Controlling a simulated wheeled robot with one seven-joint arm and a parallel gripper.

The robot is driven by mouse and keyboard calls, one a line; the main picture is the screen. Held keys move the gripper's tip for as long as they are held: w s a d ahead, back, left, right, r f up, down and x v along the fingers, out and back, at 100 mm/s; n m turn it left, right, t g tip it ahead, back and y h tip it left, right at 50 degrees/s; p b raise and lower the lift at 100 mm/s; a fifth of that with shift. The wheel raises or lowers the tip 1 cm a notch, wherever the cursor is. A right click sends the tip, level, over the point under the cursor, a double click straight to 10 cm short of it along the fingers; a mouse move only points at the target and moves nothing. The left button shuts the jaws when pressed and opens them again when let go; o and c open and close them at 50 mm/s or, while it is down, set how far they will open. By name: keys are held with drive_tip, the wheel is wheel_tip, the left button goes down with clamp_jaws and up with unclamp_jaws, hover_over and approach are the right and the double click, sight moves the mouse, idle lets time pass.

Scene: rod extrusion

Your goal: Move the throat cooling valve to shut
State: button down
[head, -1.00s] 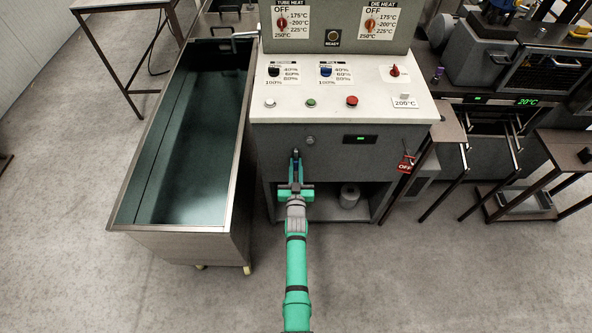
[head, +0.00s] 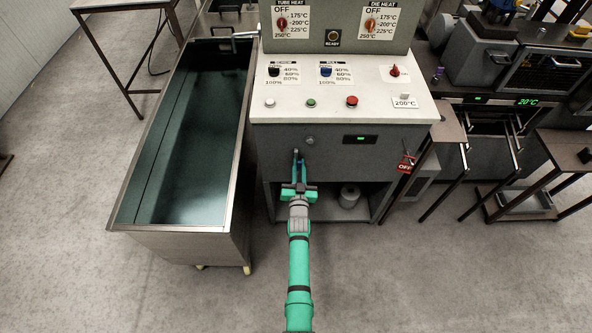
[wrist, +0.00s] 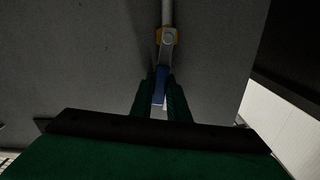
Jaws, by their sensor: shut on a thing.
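The throat cooling valve shows in the wrist view as a brass body (wrist: 160,37) with a blue lever (wrist: 160,85) on a grey pipe (wrist: 167,12). The lever lies nearly in line with the pipe, tilted slightly. My gripper (wrist: 160,80) is shut on the blue lever, with one green finger on each side of it. In the head view my gripper (head: 298,160) is at the front of the control cabinet (head: 330,165), low on its left half. The valve is mostly hidden there behind my fingers.
A long water trough (head: 190,240) stands just left of my arm. Above my gripper is the sloped panel (head: 330,102) with knobs and buttons. A red OFF tag (head: 405,163) hangs at the cabinet's right. The floor around my arm is clear.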

sight(307, 161)
drive_tip(key=shift+d+f, duration=0.1)
drive_tip(key=shift+d, duration=0.05)
drive_tip(key=shift+d+f+m, duration=0.15)
drive_tip(key=shift+d+m, duration=0.35)
drive_tip(key=shift+m, duration=0.6)
drive_tip(key=shift+d+f+m, duration=0.25)
drive_tip(key=shift+d+m, duration=0.25)
drive_tip(key=shift+m, duration=0.5)
drive_tip(key=shift+d+f+m, duration=0.35)
drive_tip(key=shift+d+m, duration=0.1)
drive_tip(key=shift+m, duration=0.55)
